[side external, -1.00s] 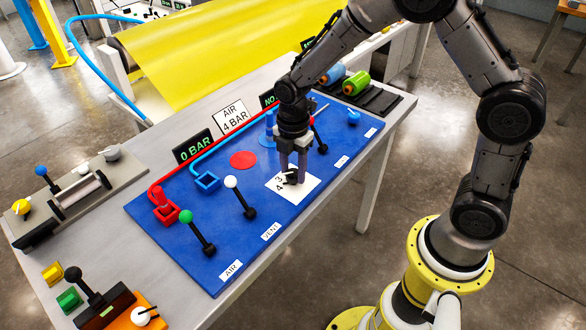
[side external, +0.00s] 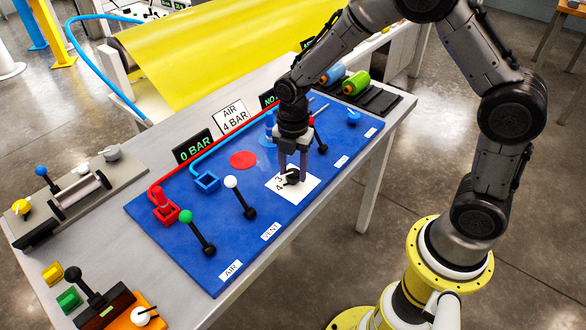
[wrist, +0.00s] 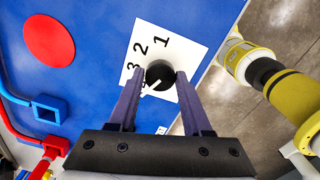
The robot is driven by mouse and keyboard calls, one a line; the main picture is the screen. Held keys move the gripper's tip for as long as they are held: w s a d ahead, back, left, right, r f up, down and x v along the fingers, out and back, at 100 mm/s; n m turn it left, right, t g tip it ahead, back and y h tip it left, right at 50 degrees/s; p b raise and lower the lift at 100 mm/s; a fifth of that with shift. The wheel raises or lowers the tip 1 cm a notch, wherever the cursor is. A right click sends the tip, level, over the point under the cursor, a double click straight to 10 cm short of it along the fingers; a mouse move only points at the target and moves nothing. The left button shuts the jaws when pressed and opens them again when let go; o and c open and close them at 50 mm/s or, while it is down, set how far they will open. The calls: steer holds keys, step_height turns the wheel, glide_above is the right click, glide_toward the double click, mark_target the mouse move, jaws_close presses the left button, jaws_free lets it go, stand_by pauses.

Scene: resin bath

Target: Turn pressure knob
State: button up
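The pressure knob (side external: 292,178) is small, round and black. It sits on a white card (side external: 304,189) marked with numbers on the blue panel. My gripper (side external: 292,179) points down over it, with one purple finger on each side. In the wrist view the knob (wrist: 160,73) lies between the fingertips of my gripper (wrist: 163,74), with little room on either side. The fingers look open, apart from the knob. The numbers 1, 2 and 3 show there; a pale mark at the knob's lower left is partly hidden by the left finger.
A white-topped lever (side external: 240,197) and a green-topped lever (side external: 197,232) stand to the left on the blue panel (side external: 205,268). The display (side external: 193,146) reads 0 BAR. The panel front right of the card is clear.

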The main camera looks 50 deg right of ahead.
mark_target(293, 173)
steer(key=o, duration=0.3)
steer(key=shift+o, duration=0.2)
step_height(293, 173, up, 14)
stand_by(0.4)
steer(key=shift+f, duration=0.1)
